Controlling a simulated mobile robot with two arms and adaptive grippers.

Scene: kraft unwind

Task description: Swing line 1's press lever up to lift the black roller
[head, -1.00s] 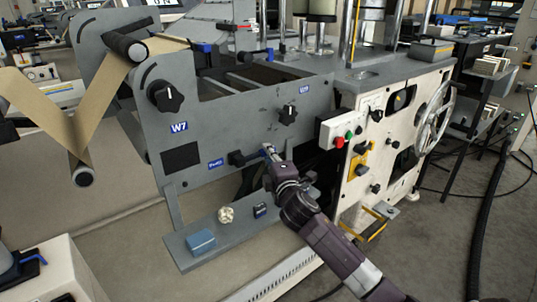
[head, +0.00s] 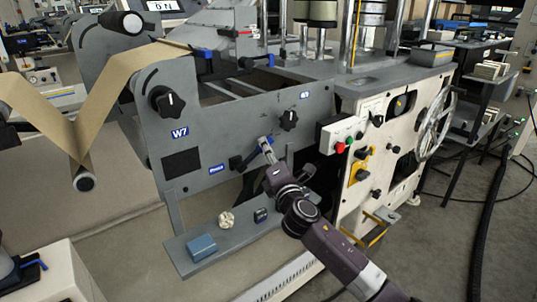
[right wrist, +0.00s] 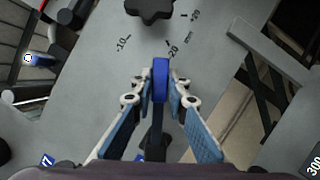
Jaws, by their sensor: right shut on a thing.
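The press lever (head: 250,156) is a black arm with a blue grip, low on the grey side plate, right of a small blue label. It slants up to the right from its pivot. My right gripper (head: 265,143) is shut on the lever's blue grip. In the right wrist view the blue grip (right wrist: 160,78) stands between the fingertips of the right gripper (right wrist: 160,101), with the black arm behind it. I cannot tell whether this is the roller the lever moves. My left gripper is out of view.
A black knob (head: 289,120) is above right of the lever, and it shows at the top of the wrist view. A red-and-green button box (head: 340,135) juts out to the right. Below, a grey shelf (head: 230,243) holds a blue box (head: 202,247) and small items.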

